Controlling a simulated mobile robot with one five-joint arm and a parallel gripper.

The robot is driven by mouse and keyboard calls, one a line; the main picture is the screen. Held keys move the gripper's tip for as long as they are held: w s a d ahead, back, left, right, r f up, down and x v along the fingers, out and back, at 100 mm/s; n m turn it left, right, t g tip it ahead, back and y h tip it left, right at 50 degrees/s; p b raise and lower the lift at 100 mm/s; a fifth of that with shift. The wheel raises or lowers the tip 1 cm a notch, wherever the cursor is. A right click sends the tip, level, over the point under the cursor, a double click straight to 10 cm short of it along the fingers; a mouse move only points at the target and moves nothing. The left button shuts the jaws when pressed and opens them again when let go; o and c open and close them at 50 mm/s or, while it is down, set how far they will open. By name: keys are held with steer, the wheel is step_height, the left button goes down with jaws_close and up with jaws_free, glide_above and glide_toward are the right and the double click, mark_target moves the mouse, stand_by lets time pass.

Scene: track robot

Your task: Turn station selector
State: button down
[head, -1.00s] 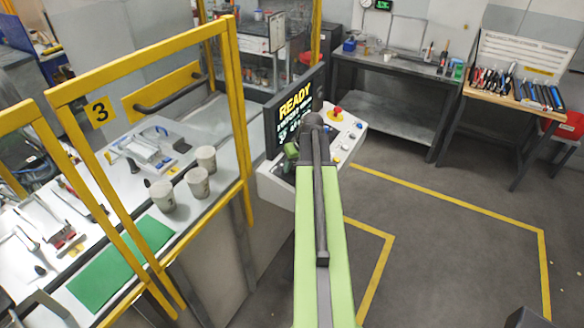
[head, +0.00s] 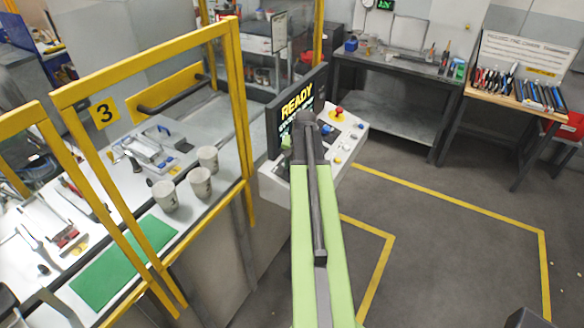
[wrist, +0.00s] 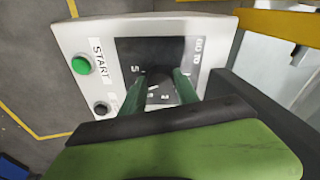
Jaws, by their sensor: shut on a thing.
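The station selector (wrist: 158,92) is a dark knob on a dark dial plate (wrist: 128,46) with white numbers and "GO TO" lettering in the wrist view. My gripper (wrist: 160,82) has its two green fingers on either side of the knob, shut on it. The fingers hide parts of the dial, and I cannot tell which number the knob points to. The screen (head: 292,112) behind the panel reads "READY" in yellow.
A green START button (wrist: 81,66) and a dark button (wrist: 101,108) sit beside the dial. A red emergency button (head: 339,112) stands on the panel. A yellow guard frame (head: 243,110) and a table with cups (head: 200,182) are left. Open floor (head: 440,240) lies right.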

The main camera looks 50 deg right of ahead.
steer(key=shift+s+d+m, duration=0.1)
steer(key=shift+d+m, duration=0.05)
steer(key=shift+m, duration=0.15)
stand_by(0.4)
steer(key=c, duration=0.9)
jaws_free()
steer(key=shift+s, duration=0.1)
steer(key=shift+r, duration=0.1)
steer(key=p+v, duration=1.6)
steer(key=v, duration=0.1)
steer(key=shift+p, duration=0.4)
steer(key=shift+r, duration=0.1)
